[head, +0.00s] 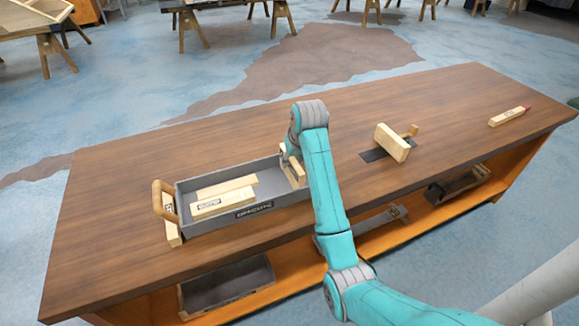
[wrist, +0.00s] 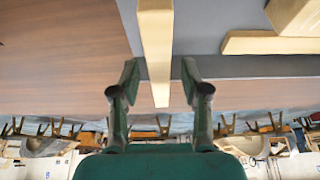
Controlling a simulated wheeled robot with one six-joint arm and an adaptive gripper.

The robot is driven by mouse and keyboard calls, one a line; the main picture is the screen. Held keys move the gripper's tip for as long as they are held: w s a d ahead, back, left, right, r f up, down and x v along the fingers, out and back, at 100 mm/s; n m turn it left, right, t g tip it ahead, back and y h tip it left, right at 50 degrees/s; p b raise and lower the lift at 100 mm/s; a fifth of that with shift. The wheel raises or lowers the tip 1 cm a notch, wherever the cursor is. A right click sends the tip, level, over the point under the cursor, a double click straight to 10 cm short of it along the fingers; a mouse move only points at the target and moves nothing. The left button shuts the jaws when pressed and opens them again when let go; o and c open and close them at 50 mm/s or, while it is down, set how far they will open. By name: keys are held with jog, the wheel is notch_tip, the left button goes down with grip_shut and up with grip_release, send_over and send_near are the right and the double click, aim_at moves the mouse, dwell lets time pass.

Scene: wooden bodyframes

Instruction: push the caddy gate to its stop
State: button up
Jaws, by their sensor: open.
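The caddy (head: 249,216) is a long grey tray with a dark label on its front wall, standing on the bench. A pale wooden piece (head: 293,171) stands at its right end, beside my gripper (head: 286,153); I take it to be the gate. My arm partly hides that end. In the wrist view, my gripper (wrist: 158,68) is open, and a pale wooden bar (wrist: 157,48) runs between its two fingers with a gap on each side. I cannot tell whether any finger touches the wood, or whether the gate is at its stop.
Pale blocks (head: 222,203) lie inside the caddy. A wooden handle (head: 163,200) rises at its left end. A block with a peg (head: 392,143) stands on a dark plate to the right, and a red-tipped stick (head: 509,116) lies farther right. Bare bench top surrounds these.

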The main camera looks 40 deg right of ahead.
aim_at(290, 167)
jog(key=x, duration=0.5)
jog(key=shift+w+f, duration=0.15)
jog(key=shift+f, duration=0.25)
grip_shut()
